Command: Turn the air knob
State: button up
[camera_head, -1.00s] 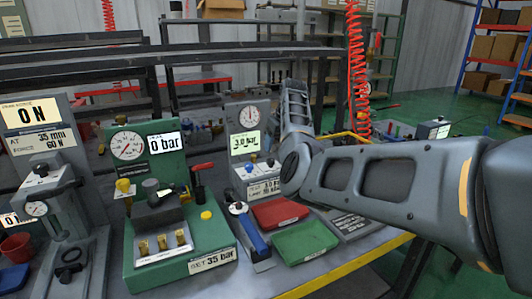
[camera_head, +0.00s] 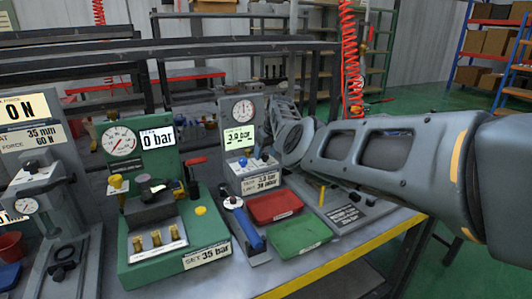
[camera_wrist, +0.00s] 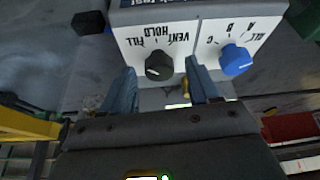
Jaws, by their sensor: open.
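The gauge panel (camera_head: 240,112) stands behind the trays in the head view, with a dial and a green readout of about 3.0 bar. In the wrist view its white plate appears upside down. A black knob (camera_wrist: 159,66) sits by the words FILL, HOLD and VENT. A blue knob (camera_wrist: 236,60) sits to its right by letters and ALL. No label in view says which is the air knob. My gripper (camera_wrist: 160,82) is open, its blue-grey fingers on either side of the black knob; contact cannot be told. In the head view my arm hides the fingers.
A green press block (camera_head: 175,255) with a gauge reading 0 bar stands to the left. A blue-handled tool (camera_head: 245,228), a red tray (camera_head: 273,207) and a green tray (camera_head: 300,236) lie in front of the panel. A red coiled hose (camera_head: 349,60) hangs behind my arm.

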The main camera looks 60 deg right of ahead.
jog(key=shift+c, duration=0.2)
jog(key=c, duration=1)
jog(key=shift+m, duration=0.4)
jog(key=m+b, duration=0.1)
jog(key=m, duration=0.1)
jog(key=m+g+h+b, duration=0.1)
jog(key=m, duration=0.1)
jog(key=shift+w+a+f+h, duration=0.1)
jog(key=shift+w+a+h, duration=0.05)
jog(key=shift+h, duration=0.15)
jog(key=shift+m+g+h+b, duration=0.3)
jog(key=shift+m+g+b, duration=0.5)
jog(key=shift+m+b, duration=0.95)
jog(key=shift+m, duration=0.35)
jog(key=o, duration=1)
